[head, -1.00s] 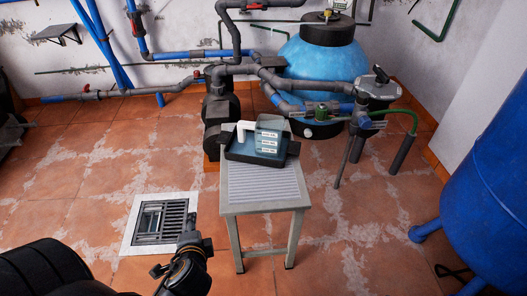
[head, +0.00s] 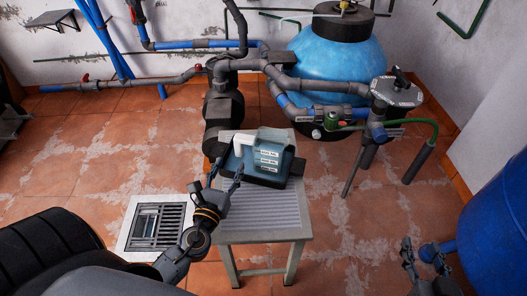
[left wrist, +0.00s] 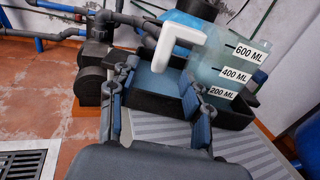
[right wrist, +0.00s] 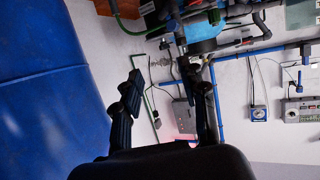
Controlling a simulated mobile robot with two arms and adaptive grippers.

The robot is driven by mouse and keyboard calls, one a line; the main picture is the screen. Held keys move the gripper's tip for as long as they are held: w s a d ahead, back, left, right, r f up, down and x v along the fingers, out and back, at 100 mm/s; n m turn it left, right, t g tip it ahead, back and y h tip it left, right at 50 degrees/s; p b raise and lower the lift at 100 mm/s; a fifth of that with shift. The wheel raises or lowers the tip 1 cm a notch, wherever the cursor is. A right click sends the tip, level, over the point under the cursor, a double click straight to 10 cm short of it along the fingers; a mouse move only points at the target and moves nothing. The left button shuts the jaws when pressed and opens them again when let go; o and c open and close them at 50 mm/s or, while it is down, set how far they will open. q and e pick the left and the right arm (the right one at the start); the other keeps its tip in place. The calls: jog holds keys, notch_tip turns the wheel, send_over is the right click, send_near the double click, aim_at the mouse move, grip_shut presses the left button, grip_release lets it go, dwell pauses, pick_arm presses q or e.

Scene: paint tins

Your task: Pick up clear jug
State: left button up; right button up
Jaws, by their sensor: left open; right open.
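The clear jug (head: 272,152) has a bluish see-through body, a white handle at its left and white volume labels. It stands in a dark tray (head: 258,178) on a small grey table. In the left wrist view the jug (left wrist: 222,62) is ahead and right of centre, its white handle beyond the fingers. My left gripper (head: 226,180) is open and empty, at the table's left side, close to the tray's near left corner; its fingers also show in the left wrist view (left wrist: 160,105). My right gripper (head: 420,252) is open and empty at lower right, away from the table.
The grey table (head: 262,220) has a bare ribbed top in front of the tray. Dark pumps and pipes (head: 222,105) stand close behind it, with a blue tank (head: 340,65). A large blue barrel (head: 495,225) is at right. A floor drain (head: 155,226) lies at left.

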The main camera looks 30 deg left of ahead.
aim_at(238, 151)
pick_arm(q)
jog(key=x, duration=0.3)
jog(key=shift+w, duration=0.1)
jog(key=shift+x, duration=2.7)
jog(key=shift+d, duration=0.2)
grip_shut()
pick_arm(e)
jog(key=s+f+g, duration=0.1)
jog(key=d+f+g, duration=0.1)
jog(key=f, duration=0.1)
jog(key=shift+s+h, duration=0.4)
